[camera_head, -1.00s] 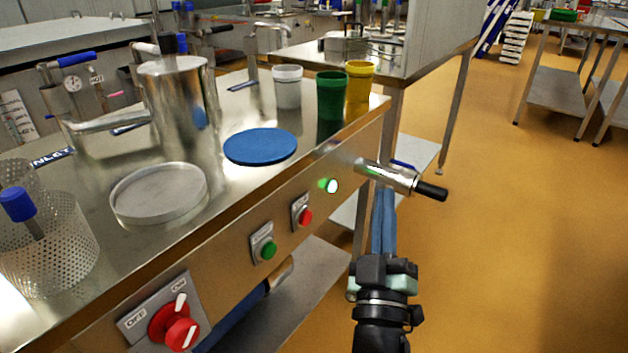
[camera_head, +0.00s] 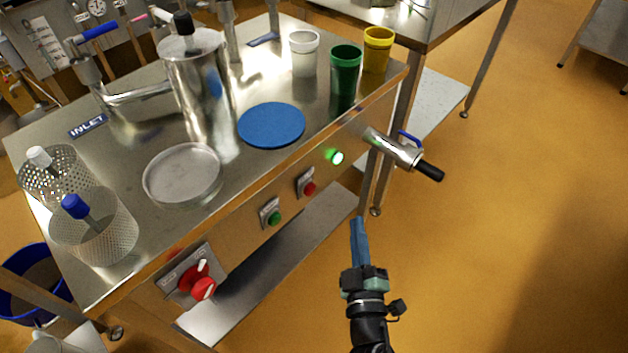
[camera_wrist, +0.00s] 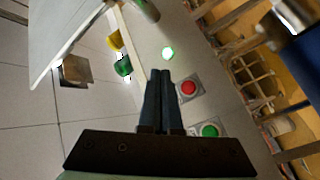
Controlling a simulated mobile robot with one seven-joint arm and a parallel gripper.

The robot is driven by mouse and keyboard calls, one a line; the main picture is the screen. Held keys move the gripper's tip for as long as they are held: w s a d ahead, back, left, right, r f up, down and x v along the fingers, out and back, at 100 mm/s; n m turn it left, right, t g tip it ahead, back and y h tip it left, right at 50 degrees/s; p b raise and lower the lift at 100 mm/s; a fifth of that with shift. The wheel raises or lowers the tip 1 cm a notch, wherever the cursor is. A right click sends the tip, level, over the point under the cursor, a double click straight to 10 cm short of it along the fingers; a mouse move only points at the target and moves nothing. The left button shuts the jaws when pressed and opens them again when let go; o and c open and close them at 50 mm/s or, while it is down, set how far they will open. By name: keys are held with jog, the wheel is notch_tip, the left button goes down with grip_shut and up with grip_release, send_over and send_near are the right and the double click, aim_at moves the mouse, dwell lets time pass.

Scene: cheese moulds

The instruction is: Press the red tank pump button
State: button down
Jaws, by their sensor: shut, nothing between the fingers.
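The red pump button (camera_head: 310,188) is on a small plate on the front panel of the steel table. It also shows in the wrist view (camera_wrist: 188,88), just right of my fingertips. A green button (camera_head: 274,217) is to its left on the panel, and a lit green lamp (camera_head: 337,157) is to its right. My gripper (camera_head: 357,222) is shut and empty, with blue fingers pointing away from me. In the head view it is in front of the panel, right of and lower than the red button. In the wrist view my fingertips (camera_wrist: 160,74) appear apart from the button.
A red rotary switch (camera_head: 197,282) is at the panel's lower left. A steel valve pipe with a black end (camera_head: 405,155) juts out at the right. Green (camera_head: 345,72), white and yellow cups, a blue disc (camera_head: 271,125) and perforated moulds stand on the table. Floor to the right is clear.

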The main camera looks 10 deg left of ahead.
aim_at(315, 186)
jog(key=w+a+b, duration=0.5)
jog(key=a, duration=0.2)
dwell(0.6)
jog(key=shift+w+a, duration=0.2)
dwell(1.8)
jog(key=shift+w+a+b, duration=0.15)
jog(key=shift+a+b, duration=0.1)
jog(key=shift+b, duration=0.1)
jog(key=shift+w+a+b, duration=0.3)
jog(key=shift+a, duration=0.15)
dwell(0.8)
jog(key=shift+d+r, duration=0.1)
jog(key=shift+s+d+p, duration=0.55)
jog(key=shift+d+p, duration=0.15)
jog(key=shift+d, duration=0.1)
